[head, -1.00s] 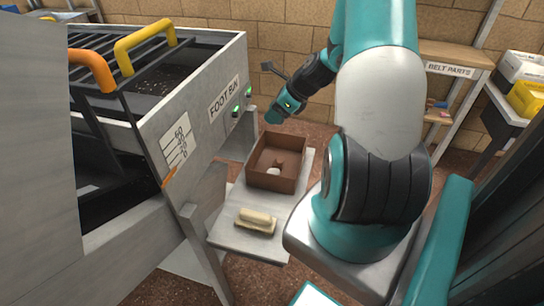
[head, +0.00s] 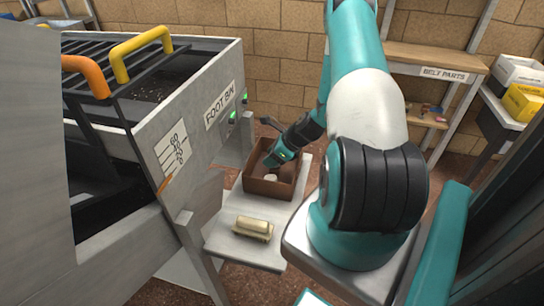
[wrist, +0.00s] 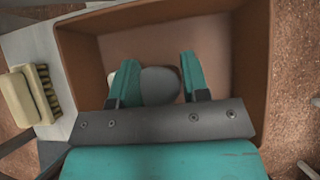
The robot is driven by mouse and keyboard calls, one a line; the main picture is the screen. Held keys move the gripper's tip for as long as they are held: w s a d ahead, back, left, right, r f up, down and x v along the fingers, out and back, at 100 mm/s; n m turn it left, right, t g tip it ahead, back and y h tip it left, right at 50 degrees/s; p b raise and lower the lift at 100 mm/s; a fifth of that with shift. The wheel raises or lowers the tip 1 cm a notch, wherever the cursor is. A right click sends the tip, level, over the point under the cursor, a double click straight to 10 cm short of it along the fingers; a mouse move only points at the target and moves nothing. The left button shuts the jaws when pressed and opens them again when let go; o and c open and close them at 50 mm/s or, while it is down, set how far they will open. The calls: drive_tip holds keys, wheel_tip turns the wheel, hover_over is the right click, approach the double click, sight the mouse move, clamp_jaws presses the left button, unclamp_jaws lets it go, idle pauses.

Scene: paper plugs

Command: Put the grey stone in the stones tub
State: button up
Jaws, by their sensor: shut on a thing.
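A brown open-topped tub (head: 258,186) stands on a grey shelf, and it fills most of the wrist view (wrist: 84,62). My gripper (wrist: 159,72) reaches down into it, and in the head view the gripper (head: 270,163) is inside its walls. A rounded grey stone (wrist: 160,88) sits between the two teal fingers, which are shut on it. A pale thing (head: 271,177) lies in the tub beside the gripper; only its edge shows left of the left finger in the wrist view. No label shows on the tub.
A cream brush (head: 253,228) lies on the grey shelf (head: 224,232) in front of the tub, and left of it in the wrist view. The grey FOOT BIN housing (head: 205,125) stands close on the left. A wooden BELT PARTS shelf (head: 410,55) is at the back right.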

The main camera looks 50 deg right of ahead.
drive_tip(key=shift+f, duration=0.3)
drive_tip(key=o, duration=1)
drive_tip(key=shift+c, duration=0.2)
